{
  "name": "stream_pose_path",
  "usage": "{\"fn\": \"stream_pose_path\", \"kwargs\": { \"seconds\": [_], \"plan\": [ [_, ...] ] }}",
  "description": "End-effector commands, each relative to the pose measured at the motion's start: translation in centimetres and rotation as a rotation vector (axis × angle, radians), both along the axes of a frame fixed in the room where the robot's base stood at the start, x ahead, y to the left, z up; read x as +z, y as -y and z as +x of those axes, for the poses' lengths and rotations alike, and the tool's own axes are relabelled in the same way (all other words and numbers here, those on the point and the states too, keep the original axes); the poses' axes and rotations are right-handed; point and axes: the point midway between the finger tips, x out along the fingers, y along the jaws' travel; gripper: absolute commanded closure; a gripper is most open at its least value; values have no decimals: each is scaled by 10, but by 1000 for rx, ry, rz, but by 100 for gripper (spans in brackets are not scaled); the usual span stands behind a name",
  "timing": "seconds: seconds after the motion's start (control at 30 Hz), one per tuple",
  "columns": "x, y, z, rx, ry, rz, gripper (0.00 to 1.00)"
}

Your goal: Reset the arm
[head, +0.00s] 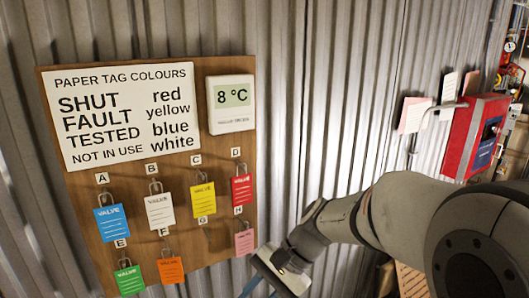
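My arm reaches in from the right in the head view. My gripper (262,282) is low in the picture, just below the pink tag at the lower right of a wooden board (222,155). Its pale body shows, but the fingertips run toward the bottom edge and are not clear. I cannot tell whether it is open or shut, or whether it touches the board. No held object can be made out.
The board on the corrugated wall carries a colour sign (120,115), a thermometer reading 8 °C (231,104) and several hanging coloured tags, such as the blue tag (112,223) and pink tag (244,243). A red box (474,137) with papers is at right.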

Motion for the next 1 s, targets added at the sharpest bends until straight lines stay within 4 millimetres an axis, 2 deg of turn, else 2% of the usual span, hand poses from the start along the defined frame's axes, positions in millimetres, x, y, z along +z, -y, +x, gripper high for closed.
{"fn": "stream_pose_path", "kwargs": {
  "seconds": [0.03,0.3,0.5,0.7,1.0],
  "plan": [
    [2,15,-9,31,72,-52,72],
    [2,98,-44,230,420,-360,72],
    [8,147,-60,370,612,-566,72],
    [11,168,-67,441,692,-668,72],
    [12,171,-67,452,699,-680,72]
  ]
}}
